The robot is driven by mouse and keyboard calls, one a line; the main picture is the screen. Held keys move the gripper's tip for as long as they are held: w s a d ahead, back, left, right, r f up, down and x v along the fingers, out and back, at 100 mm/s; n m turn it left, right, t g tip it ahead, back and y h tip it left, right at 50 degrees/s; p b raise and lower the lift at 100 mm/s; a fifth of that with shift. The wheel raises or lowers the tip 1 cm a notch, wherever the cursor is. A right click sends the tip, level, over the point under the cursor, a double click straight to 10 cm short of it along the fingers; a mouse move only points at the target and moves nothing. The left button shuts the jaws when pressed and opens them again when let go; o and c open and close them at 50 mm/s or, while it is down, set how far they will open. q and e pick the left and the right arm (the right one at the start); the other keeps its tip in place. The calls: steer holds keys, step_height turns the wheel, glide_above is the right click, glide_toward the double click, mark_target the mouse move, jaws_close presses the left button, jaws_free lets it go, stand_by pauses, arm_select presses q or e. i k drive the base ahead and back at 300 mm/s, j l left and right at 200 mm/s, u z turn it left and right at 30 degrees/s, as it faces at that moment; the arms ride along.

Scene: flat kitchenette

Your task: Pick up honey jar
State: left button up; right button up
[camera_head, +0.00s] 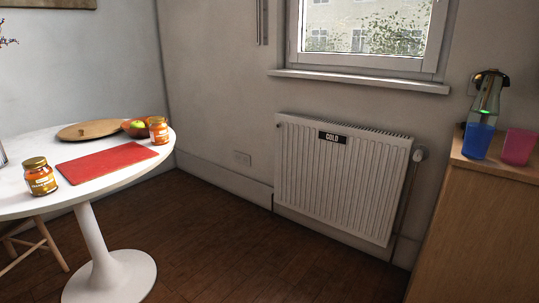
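Two lidded jars stand upright on the white round table (100,195) at the left. The smaller-looking jar (158,132) has orange contents and stands by the table's right edge. The labels are too small to read, so I cannot tell for sure which one is the honey jar. Neither of my grippers is in view.
A red mat (108,163) lies between the jars. A wooden counter (490,225) with blue (477,141) and pink (518,147) cups stands right. The floor (230,240) before the radiator (338,185) is clear.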

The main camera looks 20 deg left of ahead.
mark_target(39, 179)
steer(key=i+u, duration=0.15)
steer(key=u, duration=0.25)
steer(key=i+u, duration=0.2)
steer(key=u, duration=0.25)
steer(key=i+l+u, duration=0.1)
steer(key=u, duration=0.3)
steer(key=i+l+u, duration=0.15)
steer(key=u, duration=0.25)
steer(key=i+l+u, duration=0.15)
steer(key=u, duration=0.3)
steer(key=l+u, duration=0.25)
steer(key=u, duration=0.15)
steer(key=i, duration=0.05)
